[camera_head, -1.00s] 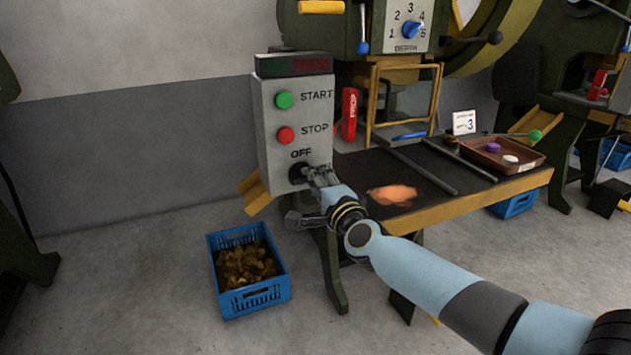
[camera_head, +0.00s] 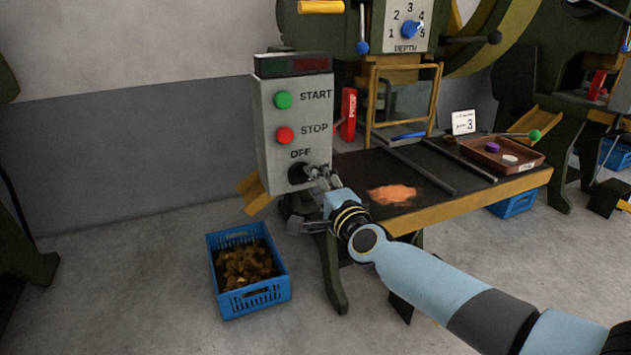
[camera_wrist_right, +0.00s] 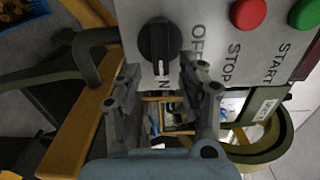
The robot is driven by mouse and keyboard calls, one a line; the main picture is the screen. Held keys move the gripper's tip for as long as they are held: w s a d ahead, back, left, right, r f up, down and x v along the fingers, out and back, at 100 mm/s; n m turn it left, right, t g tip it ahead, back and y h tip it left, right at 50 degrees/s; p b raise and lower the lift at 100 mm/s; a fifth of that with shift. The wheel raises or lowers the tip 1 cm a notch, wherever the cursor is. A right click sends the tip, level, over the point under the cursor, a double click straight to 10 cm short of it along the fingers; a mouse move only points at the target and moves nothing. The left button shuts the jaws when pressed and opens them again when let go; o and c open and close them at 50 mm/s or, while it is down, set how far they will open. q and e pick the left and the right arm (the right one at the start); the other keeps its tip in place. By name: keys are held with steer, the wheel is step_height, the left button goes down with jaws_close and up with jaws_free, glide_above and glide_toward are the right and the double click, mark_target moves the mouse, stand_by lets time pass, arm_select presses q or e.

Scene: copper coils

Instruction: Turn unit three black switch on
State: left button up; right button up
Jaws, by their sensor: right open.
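The black switch (camera_head: 301,174) is a round knob low on unit three's grey control panel (camera_head: 267,130), below the OFF label. In the right wrist view the knob (camera_wrist_right: 158,42) has a white mark at its lower edge, pointing towards the partly hidden ON label and away from OFF. My right gripper (camera_head: 319,176) is just to the right of the knob in the head view. In the wrist view its two fingers (camera_wrist_right: 165,82) are spread, with nothing between them, and the knob appears beyond their tips, apart from them. My left gripper is not in view.
A green START button (camera_head: 283,100) and red STOP button (camera_head: 285,135) sit above the switch. A blue crate (camera_head: 252,301) of copper-coloured pieces stands on the floor below. The press table (camera_head: 462,211) with a brown tray (camera_head: 527,162) extends to the right.

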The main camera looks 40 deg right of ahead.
steer(key=v, duration=1)
steer(key=shift+s, duration=0.4)
